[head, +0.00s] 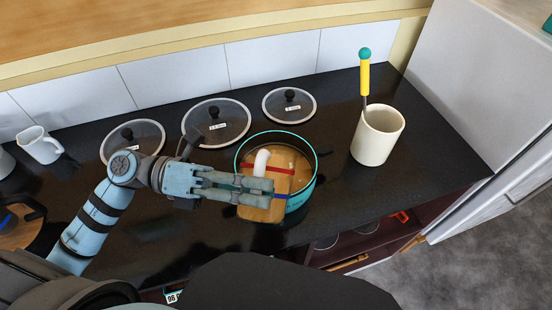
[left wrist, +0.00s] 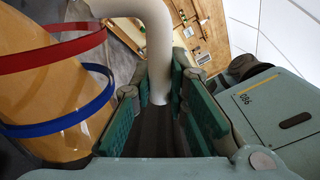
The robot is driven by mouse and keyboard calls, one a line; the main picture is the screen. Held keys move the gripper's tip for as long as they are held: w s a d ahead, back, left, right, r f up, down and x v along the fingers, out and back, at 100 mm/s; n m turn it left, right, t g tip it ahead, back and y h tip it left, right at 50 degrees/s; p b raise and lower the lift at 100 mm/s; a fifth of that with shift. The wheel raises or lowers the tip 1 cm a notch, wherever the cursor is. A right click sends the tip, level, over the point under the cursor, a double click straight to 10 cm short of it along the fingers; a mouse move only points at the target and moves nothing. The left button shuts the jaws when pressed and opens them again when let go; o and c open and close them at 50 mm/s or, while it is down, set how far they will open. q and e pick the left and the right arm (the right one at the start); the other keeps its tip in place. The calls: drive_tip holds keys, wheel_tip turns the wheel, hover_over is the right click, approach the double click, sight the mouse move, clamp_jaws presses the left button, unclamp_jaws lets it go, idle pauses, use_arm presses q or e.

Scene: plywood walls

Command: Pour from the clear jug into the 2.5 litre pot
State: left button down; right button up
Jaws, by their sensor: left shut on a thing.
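The clear jug (head: 262,212) holds amber contents and has a red band, a blue band and a white handle. In the head view it is over the near side of the teal-rimmed pot (head: 310,190) and looks tilted; whether it touches the rim is unclear. My left gripper (head: 268,190) is shut on the jug's white handle. In the left wrist view the handle (left wrist: 157,45) runs between the green finger pads (left wrist: 160,115), with the jug body (left wrist: 35,95) at left. The pot's inside looks brownish; no stream shows. My right gripper is not in view.
Three glass lids (head: 289,112) lie along the back of the black counter (head: 335,225). A cream crock (head: 372,145) with a yellow-handled utensil (head: 365,78) stands right of the pot. A small white pitcher (head: 40,147) stands far left.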

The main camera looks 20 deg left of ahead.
use_arm(q)
drive_tip(key=shift+w+r+n+p, duration=0.2)
drive_tip(key=shift+w+n+p, duration=0.2)
drive_tip(key=shift+n+p, duration=0.1)
idle(1.5)
